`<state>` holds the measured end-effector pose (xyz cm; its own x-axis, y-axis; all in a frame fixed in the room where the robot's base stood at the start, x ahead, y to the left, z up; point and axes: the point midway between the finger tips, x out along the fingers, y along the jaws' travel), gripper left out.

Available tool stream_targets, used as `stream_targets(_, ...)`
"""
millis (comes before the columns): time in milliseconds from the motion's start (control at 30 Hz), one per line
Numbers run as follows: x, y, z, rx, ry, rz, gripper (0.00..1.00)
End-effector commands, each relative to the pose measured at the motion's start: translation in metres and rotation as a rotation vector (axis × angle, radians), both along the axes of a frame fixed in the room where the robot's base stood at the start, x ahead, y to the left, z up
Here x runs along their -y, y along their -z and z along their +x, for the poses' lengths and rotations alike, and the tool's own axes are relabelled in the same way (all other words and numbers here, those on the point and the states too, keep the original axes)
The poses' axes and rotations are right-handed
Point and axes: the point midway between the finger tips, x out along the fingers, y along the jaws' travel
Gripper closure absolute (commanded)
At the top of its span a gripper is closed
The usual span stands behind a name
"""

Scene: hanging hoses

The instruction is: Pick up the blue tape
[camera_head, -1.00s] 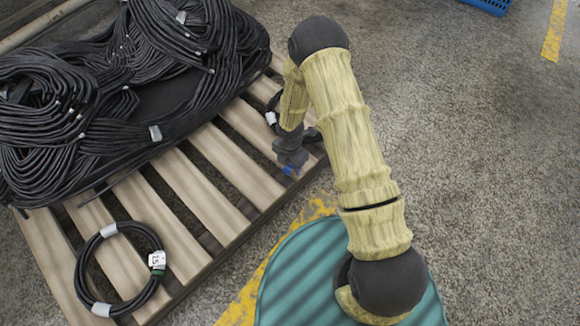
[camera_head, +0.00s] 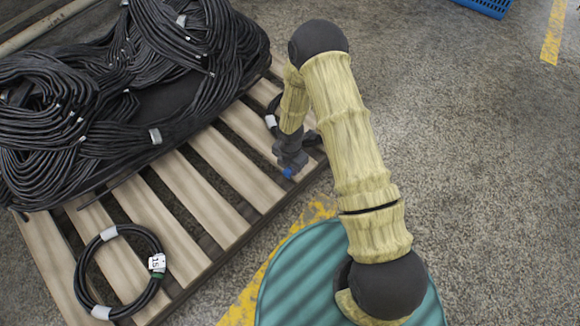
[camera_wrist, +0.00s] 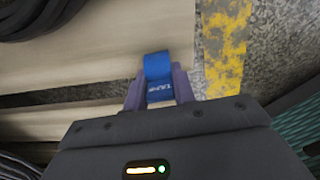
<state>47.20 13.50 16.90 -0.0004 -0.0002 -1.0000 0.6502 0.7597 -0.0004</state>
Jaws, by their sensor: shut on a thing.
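The blue tape (camera_wrist: 158,66) is between the two fingers of my gripper (camera_wrist: 158,88) in the wrist view. My gripper is shut on it, and part of the tape sticks out past the fingertips. White lettering shows on the tape close to the gripper body. In the head view my gripper (camera_head: 289,166) is over the right edge of the wooden pallet, with a small bit of the blue tape (camera_head: 288,172) showing at its tip. Whether the tape touches the pallet cannot be told.
The wooden pallet (camera_head: 205,175) holds a large heap of black hoses (camera_head: 190,50) at the back left. A coiled black hose with white labels (camera_head: 160,245) lies at the front left. A yellow floor line (camera_head: 262,268) runs beside the pallet. A blue crate (camera_head: 487,6) stands far right.

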Motion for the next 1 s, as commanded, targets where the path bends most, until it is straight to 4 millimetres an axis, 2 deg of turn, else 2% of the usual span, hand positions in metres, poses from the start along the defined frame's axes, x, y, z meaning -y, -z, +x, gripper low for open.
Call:
stream_targets(167, 0.0, -0.017, 0.0, 0.001, 0.0, 0.001, 0.95)
stream_targets(600, 0.0, -0.09, 0.0, 0.001, 0.0, 0.002, 0.95)
stream_targets(733, 0.0, -0.099, 0.0, -0.001, 0.0, -0.001, 0.95)
stream_targets(1000, 0.0, -0.099, 0.0, 0.0, 0.0, 0.0, 0.95)
